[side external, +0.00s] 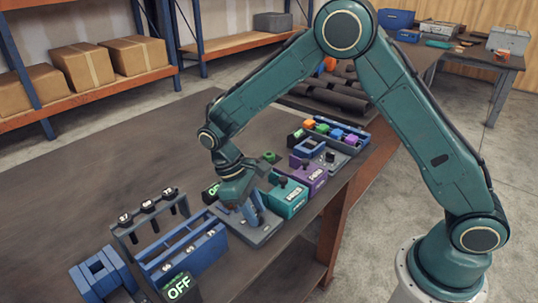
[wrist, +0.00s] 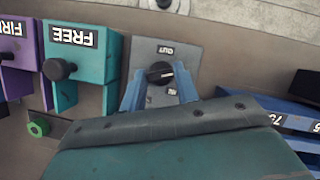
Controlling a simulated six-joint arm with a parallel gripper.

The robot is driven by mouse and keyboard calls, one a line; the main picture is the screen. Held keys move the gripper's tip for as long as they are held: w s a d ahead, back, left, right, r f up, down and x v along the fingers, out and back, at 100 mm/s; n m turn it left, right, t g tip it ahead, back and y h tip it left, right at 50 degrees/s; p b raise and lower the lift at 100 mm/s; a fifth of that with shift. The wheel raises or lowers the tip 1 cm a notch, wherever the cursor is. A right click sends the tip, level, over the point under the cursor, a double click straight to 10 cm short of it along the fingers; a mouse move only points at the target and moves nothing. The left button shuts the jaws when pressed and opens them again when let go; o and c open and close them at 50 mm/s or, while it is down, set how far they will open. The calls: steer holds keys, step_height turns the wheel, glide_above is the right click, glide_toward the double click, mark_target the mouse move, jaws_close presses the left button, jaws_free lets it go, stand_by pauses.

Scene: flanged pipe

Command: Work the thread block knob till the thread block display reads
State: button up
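A black knob (wrist: 160,72) sits on a grey plate (wrist: 160,50) marked OUT and IN, upside down in the wrist view. My gripper (wrist: 160,80) has its blue fingers apart, one on each side of this knob; contact is not clear. In the side view my gripper (side external: 252,215) is low over the grey plate (side external: 262,238). Beside it is a teal box (wrist: 84,85) whose display reads FREE, with its own black knob (wrist: 58,69). The teal box also shows in the side view (side external: 289,202). Which one is the thread block is not labelled.
A purple box (side external: 308,175) with a display stands beyond the teal box. A blue rack (side external: 190,250) stands near, with a black display reading OFF (side external: 178,288). A green nut (wrist: 38,127) lies by the teal box. The table's left part is clear.

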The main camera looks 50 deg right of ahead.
steer(key=shift+m, duration=0.4)
steer(key=m+y, duration=0.1)
steer(key=m, duration=0.2)
steer(key=shift+d+y, duration=0.1)
steer(key=shift+y, duration=0.2)
steer(key=shift+d+m+y, duration=0.1)
steer(key=shift+m+y, duration=0.5)
steer(key=shift+m, duration=1.1)
steer(key=o, duration=1)
steer(key=shift+r, duration=0.15)
